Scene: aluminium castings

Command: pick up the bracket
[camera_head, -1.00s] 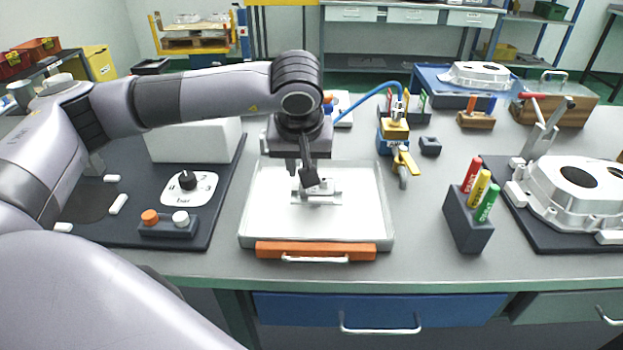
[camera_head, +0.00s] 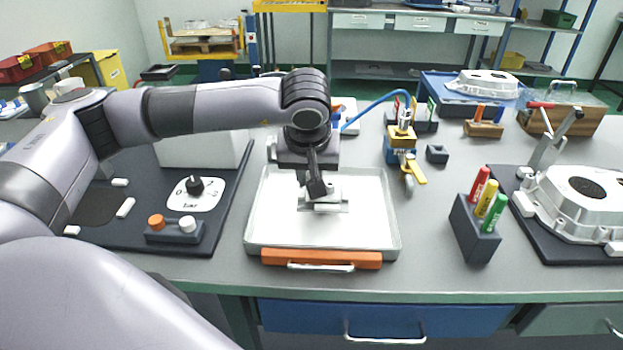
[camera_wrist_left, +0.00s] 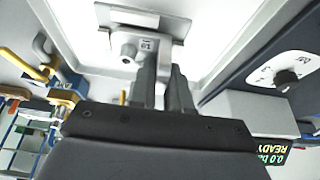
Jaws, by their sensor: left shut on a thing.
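The bracket (camera_head: 327,207) is a small silver-grey casting with a flat plate and a raised part. It is in the white tray (camera_head: 370,235) at the middle of the bench. It also shows at the top of the left wrist view (camera_wrist_left: 128,45), with a round hole and a small marking. My left gripper (camera_head: 317,192) points down over the tray, with its dark fingers at the bracket's raised part. In the left wrist view the fingers (camera_wrist_left: 160,75) are shut on the bracket, and partly hide it. My right gripper is not in view.
The tray has an orange front bar (camera_head: 320,258) with a handle. A pen block (camera_head: 474,228) and a large casting (camera_head: 575,210) stand to the right. A yellow-and-blue tool (camera_head: 402,150) stands behind right. A dark panel with a dial (camera_head: 195,187) lies left.

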